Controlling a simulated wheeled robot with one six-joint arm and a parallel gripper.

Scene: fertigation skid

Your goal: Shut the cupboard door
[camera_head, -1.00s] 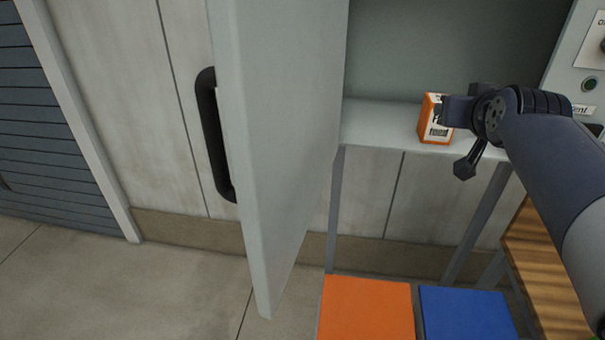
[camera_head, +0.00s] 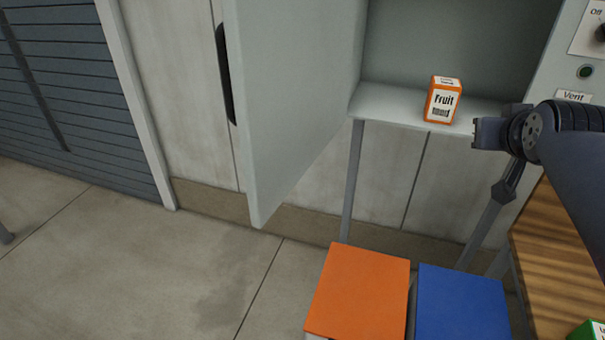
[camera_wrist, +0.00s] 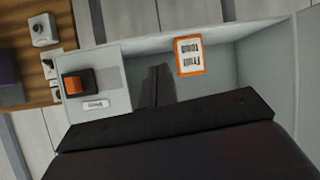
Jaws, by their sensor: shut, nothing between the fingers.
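The cupboard door (camera_head: 290,100) is a pale grey panel standing wide open at the left of the cupboard, with a dark bar handle (camera_head: 226,75) on its left face. The cupboard (camera_head: 380,98) is open, and an orange and white box marked Fruit (camera_head: 443,100) stands on its floor. My gripper (camera_head: 478,132) is shut and empty, in front of the cupboard's lower right edge and apart from the box and the door. In the wrist view the gripper (camera_wrist: 158,82) shows dark before the cupboard, with the Fruit box (camera_wrist: 189,56) beyond it.
A control panel with a Vent label (camera_head: 573,96) is right of the cupboard. An orange-topped box (camera_head: 360,290) and a blue-topped box (camera_head: 462,303) stand below. A wooden surface (camera_head: 555,265) is at the lower right. The floor (camera_head: 130,270) at left is clear.

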